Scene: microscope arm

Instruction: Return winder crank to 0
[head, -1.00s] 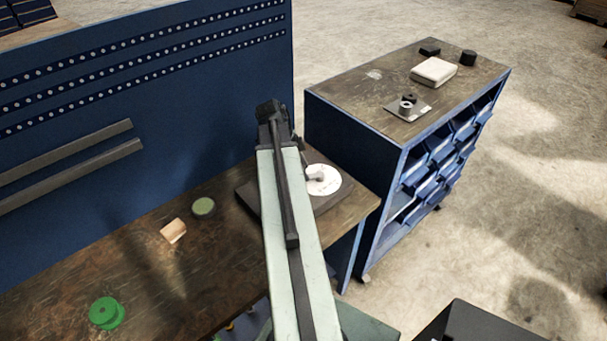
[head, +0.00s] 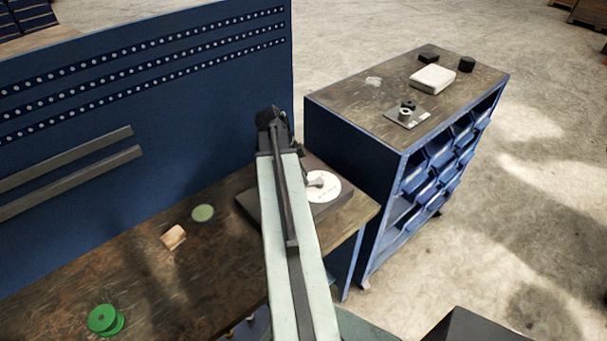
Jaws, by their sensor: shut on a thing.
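The winder is a dark flat block (head: 246,204) at the right end of the workbench, with a white round dial (head: 328,190) on top. Its pale grey crank (head: 316,182) lies across the dial. My arm rises in front of the block and hides its middle and the dial's left side. My gripper (head: 306,179) shows only as a small dark part at the arm's right edge, at the crank. It is shut on the crank; its fingertips are mostly hidden. The dial's marks are too small to read.
A green spool (head: 103,320), a small wooden block (head: 173,237) and a round green disc (head: 203,213) lie on the bench (head: 225,270). A blue pegboard panel (head: 200,100) stands behind. A blue bin cabinet (head: 345,160) stands right, with several small items on top.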

